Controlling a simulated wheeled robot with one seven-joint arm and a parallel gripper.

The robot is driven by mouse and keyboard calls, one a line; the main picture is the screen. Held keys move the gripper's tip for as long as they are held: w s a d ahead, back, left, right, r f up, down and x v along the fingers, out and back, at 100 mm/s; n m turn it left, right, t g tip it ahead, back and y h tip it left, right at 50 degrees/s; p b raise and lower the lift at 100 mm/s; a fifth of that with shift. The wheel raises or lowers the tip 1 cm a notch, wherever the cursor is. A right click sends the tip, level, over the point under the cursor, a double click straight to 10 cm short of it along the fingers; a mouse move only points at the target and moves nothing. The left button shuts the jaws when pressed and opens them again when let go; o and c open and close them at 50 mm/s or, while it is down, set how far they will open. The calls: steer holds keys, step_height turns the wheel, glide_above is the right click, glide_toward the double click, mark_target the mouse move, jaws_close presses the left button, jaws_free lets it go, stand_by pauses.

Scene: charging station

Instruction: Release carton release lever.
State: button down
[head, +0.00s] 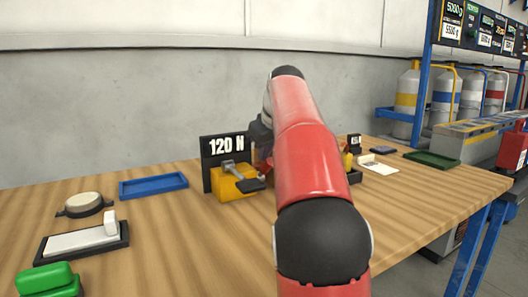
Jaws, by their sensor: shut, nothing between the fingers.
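The lever (250,184) has a dark, flat handle on a grey arm. It is mounted on a yellow block (228,185) on the wooden table, in front of a black sign (222,147) reading "120 N". I take this to be the carton release lever, though no carton is clear to see. My gripper (262,150) shows as a dark shape just above and behind the lever, right of the sign. It is shut and empty. My red arm hides part of it, and I cannot tell whether it touches the lever.
A blue tray (153,185), a round beige pad (84,204), a white slider on a dark base (80,241) and a green block (47,277) lie on the left. A green tray (432,160) lies at the right. My arm hides the table's middle.

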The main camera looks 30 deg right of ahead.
mark_target(270, 167)
steer(key=shift+f+b, duration=0.1)
steer(key=shift+b, duration=0.2)
steer(key=shift+s+f+t+b, duration=0.15)
steer(key=shift+s+t+b, duration=0.15)
steer(key=shift+b, duration=0.4)
steer(key=shift+s+f+t+b, duration=0.15)
steer(key=shift+t+b, duration=0.15)
steer(key=shift+b, duration=0.4)
steer(key=s+f+t+b, duration=0.1)
steer(key=f+t+b, duration=0.1)
steer(key=b, duration=0.5)
steer(key=shift+s, duration=0.35)
steer(key=shift+s+f+t+b, duration=0.2)
steer(key=shift+s+t+b, duration=0.2)
steer(key=shift+t+b, duration=0.5)
steer(key=shift+s+f+b, duration=0.15)
steer(key=shift+b, duration=0.4)
steer(key=shift+s+d+f, duration=0.1)
steer(key=shift+s+f, duration=0.1)
